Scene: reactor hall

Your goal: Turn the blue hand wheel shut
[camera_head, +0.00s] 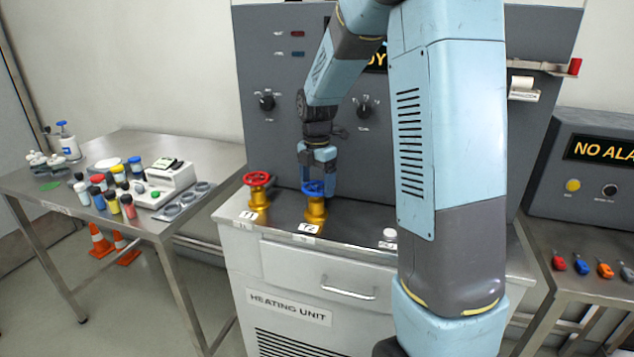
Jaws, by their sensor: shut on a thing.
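The blue hand wheel (311,188) sits on top of a brass valve body (315,210) on the heating unit's metal top. A red hand wheel (257,179) on a like brass valve stands to the left, apart from my gripper.
The heating unit's panel (265,70) with knobs rises close behind my gripper. My arm hides the unit's right part. A small white item (390,235) lies on its top. A left table (100,200) holds bottles and a device. A right table (590,245) holds several small coloured items.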

